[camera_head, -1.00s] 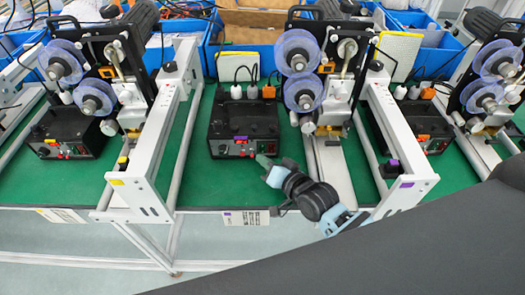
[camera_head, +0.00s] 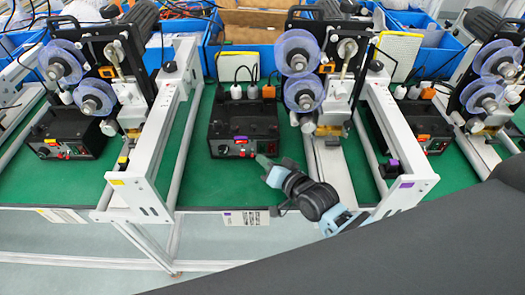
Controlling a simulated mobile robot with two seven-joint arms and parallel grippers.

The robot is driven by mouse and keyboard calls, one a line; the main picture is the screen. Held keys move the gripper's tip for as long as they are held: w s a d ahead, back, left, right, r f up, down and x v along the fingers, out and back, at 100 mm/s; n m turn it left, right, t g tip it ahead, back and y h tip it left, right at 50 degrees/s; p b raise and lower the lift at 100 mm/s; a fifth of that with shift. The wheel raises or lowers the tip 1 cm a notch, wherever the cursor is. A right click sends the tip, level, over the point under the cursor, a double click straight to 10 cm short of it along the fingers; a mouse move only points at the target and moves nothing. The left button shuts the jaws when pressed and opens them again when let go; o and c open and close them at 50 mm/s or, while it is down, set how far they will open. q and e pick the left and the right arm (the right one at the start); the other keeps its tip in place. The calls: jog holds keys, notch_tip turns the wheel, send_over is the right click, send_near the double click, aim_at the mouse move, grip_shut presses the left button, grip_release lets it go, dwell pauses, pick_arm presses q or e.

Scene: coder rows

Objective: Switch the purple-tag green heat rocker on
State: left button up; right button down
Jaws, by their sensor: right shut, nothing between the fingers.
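The purple-tag control box (camera_head: 243,122) is black and stands on the green bench mat in the middle. Its purple tag (camera_head: 240,138) is on the upper front edge. The front panel below carries a knob (camera_head: 223,150) at the left and small red and light-coloured parts. The green heat rocker is too small to make out, and its position cannot be told. My right gripper (camera_head: 264,161) is shut and empty, its tip at the panel's lower right corner. Whether it touches the box cannot be told. My left gripper is not in view.
Similar black boxes stand at the left (camera_head: 70,135) and right (camera_head: 425,125), with orange or yellow tags. White frames (camera_head: 165,130) and reel machines (camera_head: 300,75) flank the middle box. Bare green mat (camera_head: 195,180) lies in front of it. My dark arm covers the lower right.

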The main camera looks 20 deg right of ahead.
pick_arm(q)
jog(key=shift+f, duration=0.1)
pick_arm(e)
jog(key=shift+w, duration=0.2)
jog(key=shift+w+d, duration=0.1)
jog(key=shift+w, duration=0.1)
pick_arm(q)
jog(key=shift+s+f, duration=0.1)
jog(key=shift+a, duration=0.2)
